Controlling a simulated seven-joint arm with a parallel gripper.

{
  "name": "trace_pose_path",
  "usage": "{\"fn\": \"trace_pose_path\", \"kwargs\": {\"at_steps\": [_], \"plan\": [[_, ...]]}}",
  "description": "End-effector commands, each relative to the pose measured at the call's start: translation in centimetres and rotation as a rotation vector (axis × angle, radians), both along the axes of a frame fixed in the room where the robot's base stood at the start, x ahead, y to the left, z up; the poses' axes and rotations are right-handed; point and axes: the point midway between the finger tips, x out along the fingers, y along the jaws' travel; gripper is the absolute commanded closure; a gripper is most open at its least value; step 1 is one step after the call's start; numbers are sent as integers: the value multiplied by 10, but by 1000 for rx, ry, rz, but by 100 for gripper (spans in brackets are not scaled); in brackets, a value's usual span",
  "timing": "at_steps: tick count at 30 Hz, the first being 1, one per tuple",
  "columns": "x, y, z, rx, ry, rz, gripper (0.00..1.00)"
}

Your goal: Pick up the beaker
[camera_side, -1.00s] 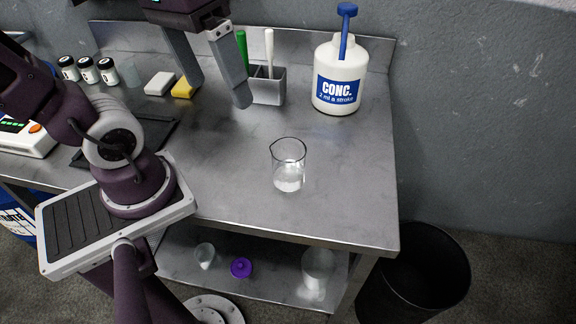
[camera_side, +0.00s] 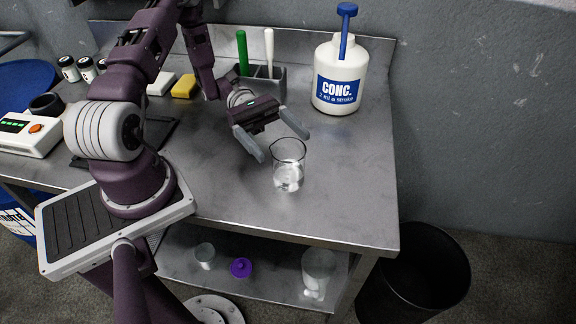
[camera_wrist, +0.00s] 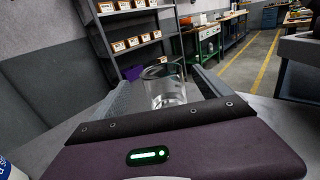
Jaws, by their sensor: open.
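A clear glass beaker (camera_side: 289,168) with some clear liquid in its bottom stands upright on the steel bench (camera_side: 340,205), right of the middle. My gripper (camera_side: 281,146) is open, low over the bench, its fingers pointing toward the beaker. One finger ends just left of the beaker and the other behind it to the right. In the wrist view the beaker (camera_wrist: 165,88) shows between the two fingers (camera_wrist: 164,85), ahead of the palm. I cannot tell whether either finger touches the glass.
A white CONC. pump bottle (camera_side: 340,78) stands at the back right. A grey holder (camera_side: 268,85) with green and white handled tools, a yellow sponge (camera_side: 184,86) and a white block (camera_side: 161,83) are behind. A black bin (camera_side: 415,275) stands beyond the bench's right edge.

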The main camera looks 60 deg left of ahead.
Motion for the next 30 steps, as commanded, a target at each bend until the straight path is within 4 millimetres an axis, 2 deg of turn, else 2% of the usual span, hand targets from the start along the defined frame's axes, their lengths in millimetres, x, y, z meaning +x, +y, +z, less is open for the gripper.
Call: {"fn": "trace_pose_path", "kwargs": {"at_steps": [2,5,13,16,21,23,30], "plan": [[0,-4,-7,0,1,-2,12],[-1,-16,-7,-1,0,-3,12],[-3,-64,-2,-1,1,-4,12],[-3,-71,-2,0,1,-3,12],[-3,-71,-3,1,0,-2,12],[-3,-71,-3,1,0,-2,20],[-3,-71,-2,1,0,-2,67]]}}
